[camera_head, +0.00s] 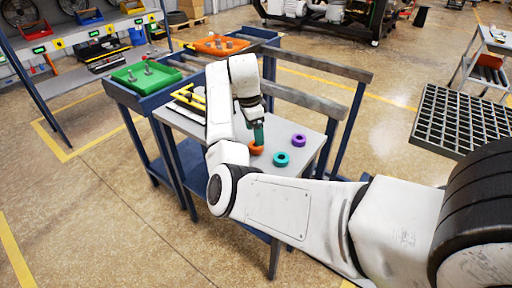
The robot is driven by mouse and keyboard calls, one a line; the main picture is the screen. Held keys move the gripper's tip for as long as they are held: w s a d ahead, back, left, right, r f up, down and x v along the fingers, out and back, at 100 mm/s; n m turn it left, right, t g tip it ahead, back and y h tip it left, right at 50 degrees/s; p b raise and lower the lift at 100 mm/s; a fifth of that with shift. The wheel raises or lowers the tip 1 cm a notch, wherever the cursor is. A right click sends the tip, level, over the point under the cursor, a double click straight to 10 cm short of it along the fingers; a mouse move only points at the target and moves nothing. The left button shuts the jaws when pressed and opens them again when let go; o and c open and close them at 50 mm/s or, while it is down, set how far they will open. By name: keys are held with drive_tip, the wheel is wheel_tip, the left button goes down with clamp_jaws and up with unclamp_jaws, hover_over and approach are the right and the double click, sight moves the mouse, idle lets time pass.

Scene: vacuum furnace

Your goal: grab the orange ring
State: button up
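The orange ring (256,149) lies on the grey top of a small blue-framed table (300,166). My gripper (258,142) points down right above the orange ring, and its teal tip seems to touch or overlap it. The arm hides part of the ring's left side. The fingers are too small to show whether they are apart or closed. A teal ring (281,159) lies just right of the orange one, and a purple ring (299,140) lies farther right and back.
Yellow-handled tools (188,97) lie at the table's left back. A green tray (146,77) and an orange tray (222,45) stand on blue benches behind. Wooden rails (318,64) run behind the table. A black grid rack (462,121) stands at the right. Floor at left front is clear.

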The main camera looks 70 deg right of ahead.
sight(253, 149)
drive_tip(key=f, duration=0.2)
drive_tip(key=f+p, duration=0.1)
drive_tip(key=f, duration=0.2)
drive_tip(key=shift+s+d, duration=0.1)
drive_tip(key=shift+s, duration=0.1)
drive_tip(key=c, duration=1.3)
